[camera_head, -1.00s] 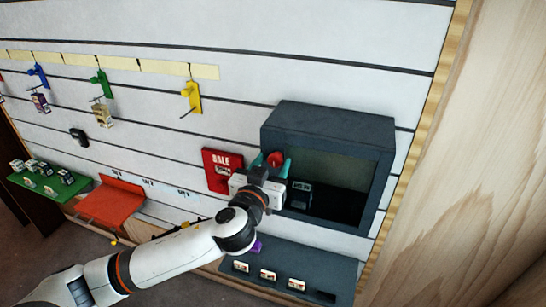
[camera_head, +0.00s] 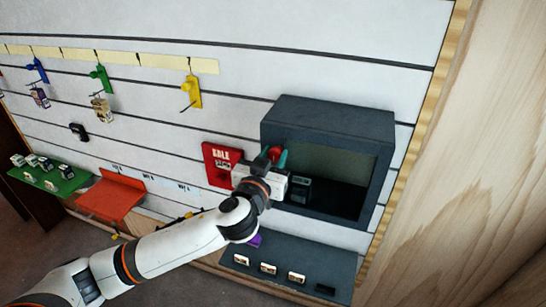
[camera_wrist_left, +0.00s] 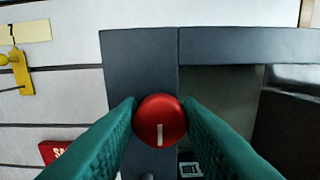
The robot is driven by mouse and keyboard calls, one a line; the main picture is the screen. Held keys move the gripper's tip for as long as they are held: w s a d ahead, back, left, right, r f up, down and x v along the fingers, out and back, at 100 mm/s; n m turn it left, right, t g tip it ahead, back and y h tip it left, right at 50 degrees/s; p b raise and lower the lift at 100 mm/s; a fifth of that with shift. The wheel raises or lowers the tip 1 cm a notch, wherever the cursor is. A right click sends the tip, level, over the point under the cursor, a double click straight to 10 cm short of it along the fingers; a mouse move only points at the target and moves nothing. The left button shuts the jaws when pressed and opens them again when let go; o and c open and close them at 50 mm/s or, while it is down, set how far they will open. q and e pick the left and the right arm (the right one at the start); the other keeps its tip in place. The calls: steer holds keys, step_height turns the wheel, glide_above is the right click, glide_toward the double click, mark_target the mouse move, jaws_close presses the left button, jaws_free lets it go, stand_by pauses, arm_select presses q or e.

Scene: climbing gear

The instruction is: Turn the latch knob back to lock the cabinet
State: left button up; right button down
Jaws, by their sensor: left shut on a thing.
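The dark grey cabinet (camera_head: 325,112) is mounted on the slatted wall, and its front window shows a dark interior. The red round latch knob (camera_head: 274,153) sits on the left part of the cabinet front. In the left wrist view the knob (camera_wrist_left: 160,120) carries a white mark that points down. My left gripper (camera_head: 273,158) is at the knob, its teal fingers on either side of it. In the left wrist view the fingers (camera_wrist_left: 161,118) are shut on the knob. My right gripper does not show.
A small dark boxy item (camera_head: 299,189) shows at the cabinet's lower left. A red sale sign (camera_head: 221,165) hangs left of the cabinet. A dark shelf (camera_head: 290,252) with several small cards is below. Yellow (camera_head: 193,92), green and blue hooks are at the upper left.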

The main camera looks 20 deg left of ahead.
arm_select(q)
steer(key=shift+m, duration=1.6)
steer(key=m+p, duration=0.1)
steer(key=m, duration=0.3)
steer(key=shift+d+m+p, duration=0.1)
steer(key=shift+m+p, duration=0.2)
steer(key=m+p, duration=0.2)
steer(key=m, duration=0.3)
steer(key=shift+m, duration=0.3)
steer(key=shift+d+f+m+p, duration=0.15)
steer(key=shift+m+p, duration=0.9)
steer(key=shift+m, duration=0.95)
steer(key=o, duration=0.9)
